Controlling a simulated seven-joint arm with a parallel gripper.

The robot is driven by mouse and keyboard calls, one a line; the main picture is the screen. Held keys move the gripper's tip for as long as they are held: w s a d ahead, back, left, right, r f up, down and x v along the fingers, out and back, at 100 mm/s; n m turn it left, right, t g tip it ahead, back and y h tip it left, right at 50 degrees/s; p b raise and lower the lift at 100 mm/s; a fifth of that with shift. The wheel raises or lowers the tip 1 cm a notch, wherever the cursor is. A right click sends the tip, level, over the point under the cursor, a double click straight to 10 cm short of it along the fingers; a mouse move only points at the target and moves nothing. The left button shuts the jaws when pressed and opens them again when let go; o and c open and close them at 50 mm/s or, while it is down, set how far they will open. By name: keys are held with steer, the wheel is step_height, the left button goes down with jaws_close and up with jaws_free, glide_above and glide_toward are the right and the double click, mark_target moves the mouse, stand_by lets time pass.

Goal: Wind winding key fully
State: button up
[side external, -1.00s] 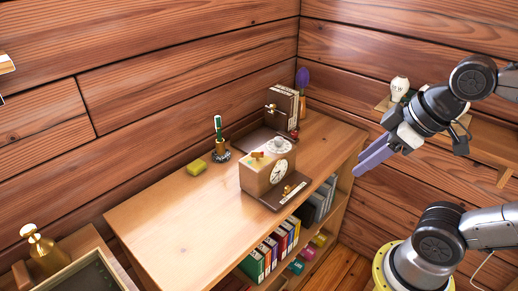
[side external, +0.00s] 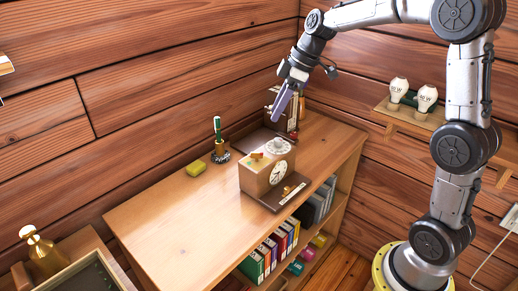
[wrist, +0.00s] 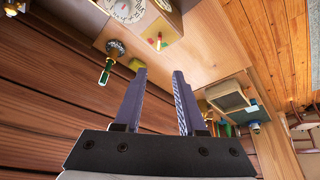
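A wooden box clock (side external: 256,178) stands on the shelf top, with a white dial face (side external: 277,173) on its side and a round dial on top (side external: 279,147). A small brass piece (side external: 257,156), probably the winding key, sits at its upper left edge. In the wrist view this brass piece (wrist: 158,39) shows beside red and green marks, ahead of the fingertips. My gripper (side external: 276,119) is above and behind the clock, fingers pointing down, touching nothing I can see. In the wrist view my gripper (wrist: 159,72) is open and empty.
A yellow block (side external: 196,168) and a pen holder with a green pen (side external: 220,153) stand left of the clock. Dark bookends with books (side external: 272,98) stand behind it. The shelf top's left front is clear. Bulbs (side external: 427,98) stand on a wall shelf.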

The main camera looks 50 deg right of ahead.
mark_target(257, 153)
steer(key=x, duration=1.4)
steer(key=shift+s+d+f, duration=0.15)
steer(key=shift+d+f, duration=0.1)
steer(key=shift+f, duration=0.05)
jaws_close()
